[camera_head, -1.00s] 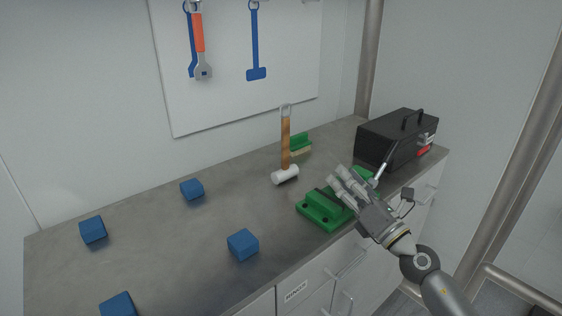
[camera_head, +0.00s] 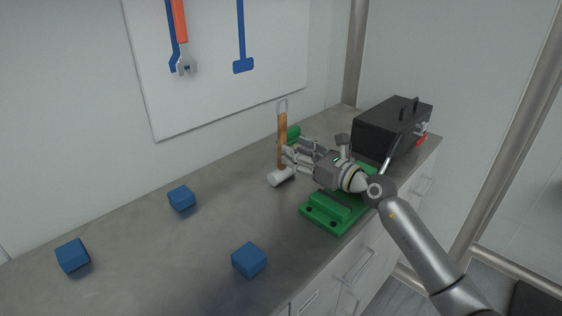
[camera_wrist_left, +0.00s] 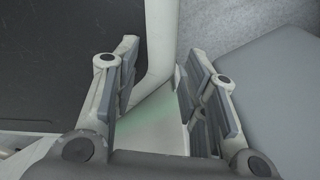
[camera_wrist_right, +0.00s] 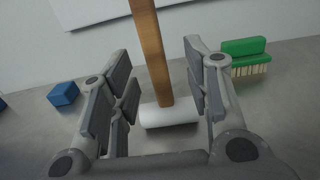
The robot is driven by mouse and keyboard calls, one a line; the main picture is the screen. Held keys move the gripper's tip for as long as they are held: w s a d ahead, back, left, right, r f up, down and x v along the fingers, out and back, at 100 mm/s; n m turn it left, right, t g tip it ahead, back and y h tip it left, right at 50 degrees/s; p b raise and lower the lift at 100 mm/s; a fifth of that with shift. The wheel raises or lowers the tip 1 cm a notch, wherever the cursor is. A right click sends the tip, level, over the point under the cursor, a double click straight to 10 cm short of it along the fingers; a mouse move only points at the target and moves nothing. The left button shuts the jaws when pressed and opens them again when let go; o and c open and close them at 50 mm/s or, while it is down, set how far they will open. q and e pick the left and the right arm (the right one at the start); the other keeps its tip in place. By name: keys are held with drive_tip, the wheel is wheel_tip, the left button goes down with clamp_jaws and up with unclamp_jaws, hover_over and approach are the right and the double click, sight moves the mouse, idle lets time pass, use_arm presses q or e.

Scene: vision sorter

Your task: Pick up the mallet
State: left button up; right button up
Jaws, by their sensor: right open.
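The mallet (camera_head: 282,140) stands upright on the counter, its white head down and its wooden handle up, with a metal loop on top. In the right wrist view the mallet's handle (camera_wrist_right: 151,50) rises between and beyond my fingers, and its white head lies on the counter. My right gripper (camera_head: 290,157) is open and points left at the lower handle; contact does not show. My left gripper (camera_wrist_left: 157,85) is open in its own wrist view, with no mallet there; it is not in the head view.
A green brush (camera_wrist_right: 245,58) stands behind the mallet. A green holder block (camera_head: 325,214) lies below my right wrist, and a black toolbox (camera_head: 385,128) stands at the right. Several blue cubes, one at the front (camera_head: 249,260), sit on the left counter, which has free room.

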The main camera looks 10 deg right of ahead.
sight(284, 170)
drive_tip(key=x, duration=0.4)
drive_tip(key=shift+a, duration=0.35)
drive_tip(key=shift+w+a+f, duration=0.1)
drive_tip(key=shift+w+a, duration=0.2)
drive_tip(key=shift+w, duration=0.15)
drive_tip(key=shift+d, duration=0.1)
drive_tip(key=shift+c, duration=0.7)
use_arm(q)
drive_tip(key=shift+w+a+r, duration=0.25)
drive_tip(key=shift+w+a, duration=0.2)
drive_tip(key=shift+w, duration=0.25)
use_arm(e)
clamp_jaws()
